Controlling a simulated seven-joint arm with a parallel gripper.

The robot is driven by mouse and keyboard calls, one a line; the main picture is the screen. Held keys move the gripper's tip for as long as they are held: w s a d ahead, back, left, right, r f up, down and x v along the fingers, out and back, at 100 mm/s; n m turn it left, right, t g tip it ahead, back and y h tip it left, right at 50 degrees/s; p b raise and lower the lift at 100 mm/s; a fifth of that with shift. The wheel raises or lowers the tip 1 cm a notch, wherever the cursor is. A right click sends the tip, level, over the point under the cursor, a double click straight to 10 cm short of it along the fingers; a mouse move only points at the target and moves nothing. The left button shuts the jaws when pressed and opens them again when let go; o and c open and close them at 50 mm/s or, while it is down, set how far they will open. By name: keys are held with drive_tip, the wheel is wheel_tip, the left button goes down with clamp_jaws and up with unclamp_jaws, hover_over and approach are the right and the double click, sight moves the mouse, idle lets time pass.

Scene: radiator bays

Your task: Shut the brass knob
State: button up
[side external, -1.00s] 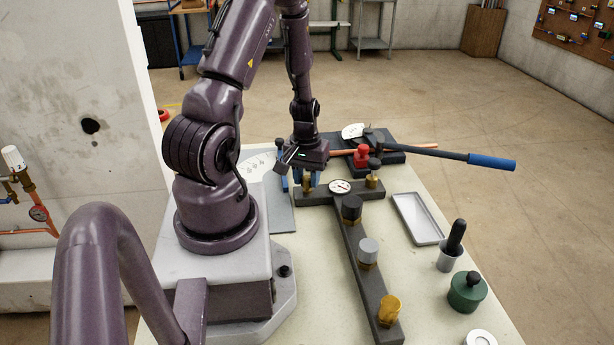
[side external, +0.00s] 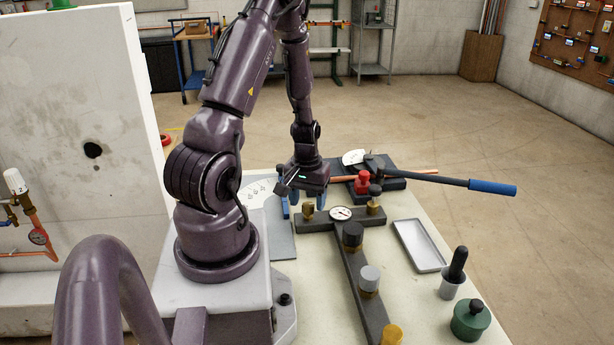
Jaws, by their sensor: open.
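Brass-coloured knobs show in several places. One small brass knob (side external: 308,211) stands at the left end of the dark crossbar (side external: 322,222); my gripper (side external: 308,201) is right over it. Another brass fitting (side external: 373,208) with a dark top is at the crossbar's right end. A brighter golden knob (side external: 391,336) is at the near end of the long bar, cut by the frame's lower edge. The knob's turned position is too small to read.
A round gauge (side external: 340,213) sits close right of my gripper. A black knob (side external: 352,235) and a grey knob (side external: 369,279) stand along the bar. A blue-handled lever (side external: 440,180), red valve (side external: 362,183), empty tray (side external: 420,245) and green pot (side external: 470,321) are right.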

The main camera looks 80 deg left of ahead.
sight(306, 205)
wheel_tip(306, 205, up, 12)
drive_tip(key=shift+s, duration=0.15)
drive_tip(key=shift+f, duration=0.1)
idle(0.5)
drive_tip(key=w+d+r+m+t, duration=0.1)
drive_tip(key=d+r+m, duration=0.5)
drive_tip(key=d, duration=0.6)
drive_tip(key=w+d+r+m+t, duration=0.1)
drive_tip(key=d+r+m+t, duration=0.3)
drive_tip(key=d+r, duration=0.7)
drive_tip(key=shift+w+d+r+m, duration=0.15)
drive_tip(key=shift+w+d+m, duration=0.1)
drive_tip(key=shift+d+m, duration=0.75)
